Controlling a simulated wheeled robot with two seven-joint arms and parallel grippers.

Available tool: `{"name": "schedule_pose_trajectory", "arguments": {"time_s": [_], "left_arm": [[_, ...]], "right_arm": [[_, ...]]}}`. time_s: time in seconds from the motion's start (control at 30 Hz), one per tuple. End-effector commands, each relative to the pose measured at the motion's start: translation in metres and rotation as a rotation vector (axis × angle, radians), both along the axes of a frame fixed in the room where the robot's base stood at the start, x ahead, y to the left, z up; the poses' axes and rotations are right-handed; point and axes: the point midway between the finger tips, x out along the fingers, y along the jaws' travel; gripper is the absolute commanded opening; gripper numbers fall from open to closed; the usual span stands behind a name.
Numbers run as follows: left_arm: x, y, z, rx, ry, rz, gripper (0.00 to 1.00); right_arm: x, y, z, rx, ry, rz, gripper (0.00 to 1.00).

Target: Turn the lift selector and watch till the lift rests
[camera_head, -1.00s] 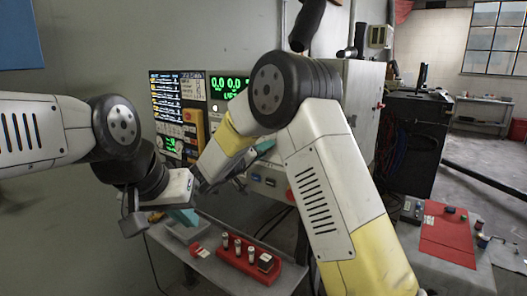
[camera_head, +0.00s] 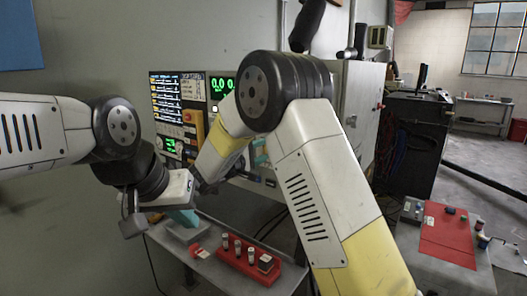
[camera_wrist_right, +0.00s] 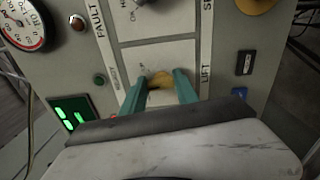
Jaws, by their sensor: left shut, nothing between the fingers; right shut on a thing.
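In the head view my right arm hides the knob and most of this gripper. My left gripper (camera_head: 184,217) is shut and empty, low in front of the panel and above the bench. A green digital display (camera_head: 221,86) is partly hidden by my right arm.
A grey bench (camera_head: 215,268) holds a red rack (camera_head: 247,262) with several small parts and a grey tray (camera_head: 186,233). A red mat (camera_head: 447,235) lies on a table at right.

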Motion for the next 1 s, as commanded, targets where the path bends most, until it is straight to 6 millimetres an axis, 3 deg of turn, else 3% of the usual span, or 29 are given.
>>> {"name": "schedule_pose_trajectory", "arguments": {"time_s": [0.5, 1.0], "left_arm": [[0.0, 0.0, 0.0, 0.0, 0.0, 0.0, 0.0], [0.0, 0.0, 0.0, 0.0, 0.0, 0.0, 0.0]], "right_arm": [[0.0005, 0.0022, 0.0002, -0.354, 0.259, 0.002, 0.0], [0.0007, 0.0029, 0.0002, -0.492, 0.361, 0.003, 0.0]]}}
